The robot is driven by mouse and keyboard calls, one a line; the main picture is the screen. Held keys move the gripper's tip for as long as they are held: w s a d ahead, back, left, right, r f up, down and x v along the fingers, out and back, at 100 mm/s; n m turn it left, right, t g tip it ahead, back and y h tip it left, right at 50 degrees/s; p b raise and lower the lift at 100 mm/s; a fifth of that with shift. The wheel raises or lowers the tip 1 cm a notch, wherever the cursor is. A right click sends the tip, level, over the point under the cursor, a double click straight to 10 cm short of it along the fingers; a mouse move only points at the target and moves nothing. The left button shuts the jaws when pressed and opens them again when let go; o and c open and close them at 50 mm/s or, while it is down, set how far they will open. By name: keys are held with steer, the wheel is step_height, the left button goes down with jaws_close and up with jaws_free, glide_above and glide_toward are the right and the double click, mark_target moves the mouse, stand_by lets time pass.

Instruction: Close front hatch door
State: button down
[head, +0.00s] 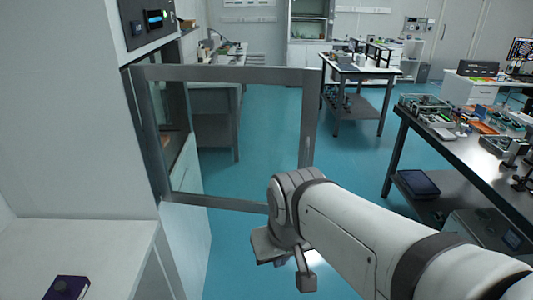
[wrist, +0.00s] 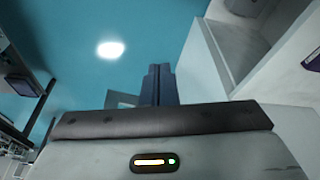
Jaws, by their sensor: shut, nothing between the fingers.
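The front hatch door (head: 308,125) is a grey metal frame around a clear pane. It stands open in the head view, sticking out to the right from the white cabinet (head: 75,110). My gripper (head: 306,280) is low in front of the door's lower right corner, and my wrist hides part of that corner. In the wrist view my gripper's dark fingers (wrist: 158,68) are together and empty. I cannot tell whether my arm touches the door.
A white ledge (head: 85,245) with a dark purple box (head: 70,288) is at lower left. A metal table (head: 460,150) crowded with optical parts stands at right, and a smaller one (head: 362,68) stands behind. Blue floor (head: 350,160) is clear between the door and the right table.

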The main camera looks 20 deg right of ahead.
steer(key=w+d+r+m+t+h+b, duration=0.25)
steer(key=w+d+b, duration=0.25)
steer(key=w+b, duration=0.4)
steer(key=w+d+r+m+t+h+b, duration=0.25)
steer(key=w+d+r+b, duration=0.2)
steer(key=w+b, duration=0.4)
steer(key=w+r+b+x, duration=0.1)
steer(key=b+x, duration=0.1)
steer(key=x, duration=1)
steer(key=shift+d+r, duration=0.2)
steer(key=shift+d, duration=0.15)
